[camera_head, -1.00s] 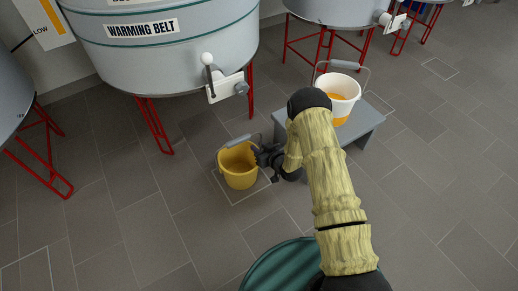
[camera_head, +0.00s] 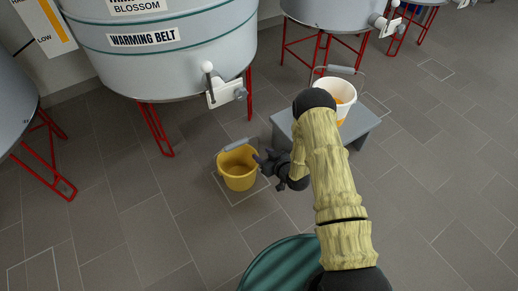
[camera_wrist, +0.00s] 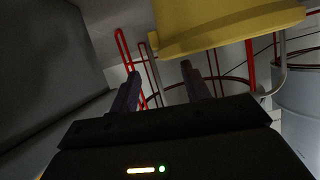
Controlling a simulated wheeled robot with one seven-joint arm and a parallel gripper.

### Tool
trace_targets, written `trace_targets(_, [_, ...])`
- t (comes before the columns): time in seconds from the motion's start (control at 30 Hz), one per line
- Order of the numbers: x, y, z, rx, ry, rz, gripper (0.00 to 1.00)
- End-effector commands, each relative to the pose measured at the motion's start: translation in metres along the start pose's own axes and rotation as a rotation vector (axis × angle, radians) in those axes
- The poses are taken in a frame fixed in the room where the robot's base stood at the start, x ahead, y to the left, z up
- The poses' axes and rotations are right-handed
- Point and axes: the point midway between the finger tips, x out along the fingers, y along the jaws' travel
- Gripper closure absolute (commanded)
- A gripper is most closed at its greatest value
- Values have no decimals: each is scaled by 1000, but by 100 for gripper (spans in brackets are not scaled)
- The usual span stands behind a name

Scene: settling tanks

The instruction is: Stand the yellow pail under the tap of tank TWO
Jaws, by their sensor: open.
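The yellow pail (camera_head: 238,177) stands upright on the floor, inside or over a pale square outline, in front of the tank (camera_head: 170,70) labelled BLOSSOM and WARMING BELT. The tank's number is not in view. Its tap (camera_head: 240,93) is above the pail in the picture; exact alignment is hard to tell. The pail's grey-gripped handle (camera_head: 236,144) lies at the rim. My gripper (camera_head: 258,161) is open and empty, just right of the pail. In the wrist view the fingers (camera_wrist: 162,85) are apart and the pail (camera_wrist: 225,22) is beyond them, upper right.
A grey stool (camera_head: 360,128) to the right bears a white pail (camera_head: 340,92) with orange contents. Red tank legs (camera_head: 155,128) stand behind the yellow pail. Another tank (camera_head: 330,12) is at the back right.

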Motion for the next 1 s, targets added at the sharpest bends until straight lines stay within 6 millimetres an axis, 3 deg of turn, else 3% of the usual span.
trace_targets(0.2, [-40,0,-4,3,-3,2,53])
trace_targets(0.4, [-65,0,-2,1,-2,0,53])
trace_targets(1.0, [-70,0,0,-1,0,-1,53])
